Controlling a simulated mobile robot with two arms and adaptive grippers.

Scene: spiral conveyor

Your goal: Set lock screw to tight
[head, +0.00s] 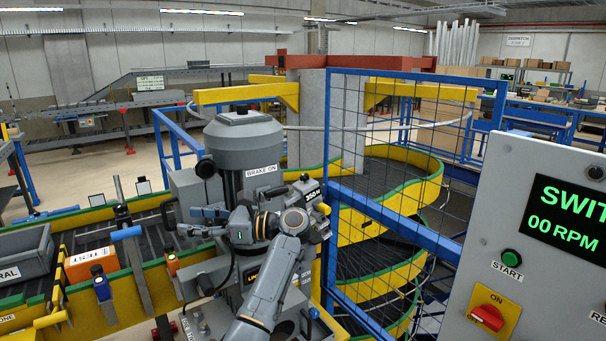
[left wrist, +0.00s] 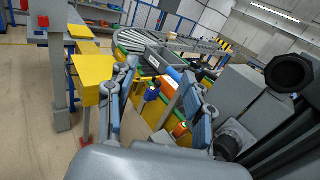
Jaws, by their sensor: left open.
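I cannot tell for certain which part is the lock screw. The grey drive unit (head: 243,150) carries a "BRAKE ON" label and a round black knob (head: 205,168) on its left side. A large black knob also shows close up at the right of the left wrist view (left wrist: 290,73). A partly covered yellow-lettered label (head: 250,278), perhaps starting "LO", is low on the unit behind my arm. My left gripper (head: 192,222) is in front of the unit, fingers pointing left, open and empty. In the left wrist view its fingers (left wrist: 160,78) are apart with nothing between them. My right gripper is not visible.
A control panel (head: 480,235) with a screen, green start button and red-yellow switch stands at the right. A mesh guard (head: 385,150) fronts the yellow spiral conveyor (head: 360,275). An orange box (head: 92,264) and a grey bin (head: 25,262) sit on the left conveyor.

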